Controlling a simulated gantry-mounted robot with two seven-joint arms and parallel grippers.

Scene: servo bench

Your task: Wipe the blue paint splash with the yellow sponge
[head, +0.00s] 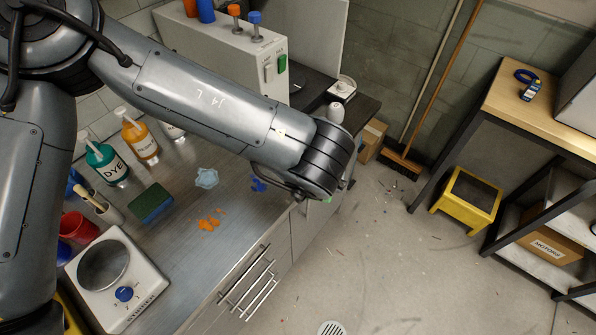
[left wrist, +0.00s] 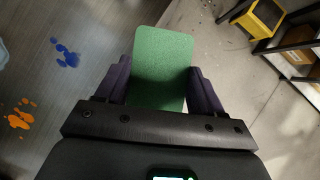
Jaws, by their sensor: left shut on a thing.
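My left gripper (left wrist: 160,78) is shut on a flat green-faced pad or sponge (left wrist: 161,60), held between its two dark fingers. Only the green face shows; I see no yellow on it. In the head view my forearm hides the gripper, and a small bit of green (head: 327,199) shows below the wrist. The blue paint splash (head: 258,184) lies on the metal bench near its front edge. In the left wrist view the blue splash (left wrist: 66,53) is left of the held pad, apart from it. My right gripper is not in view.
Dye bottles (head: 106,163) stand behind, a stirrer (head: 118,280) at the near left. Floor lies right of the bench edge.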

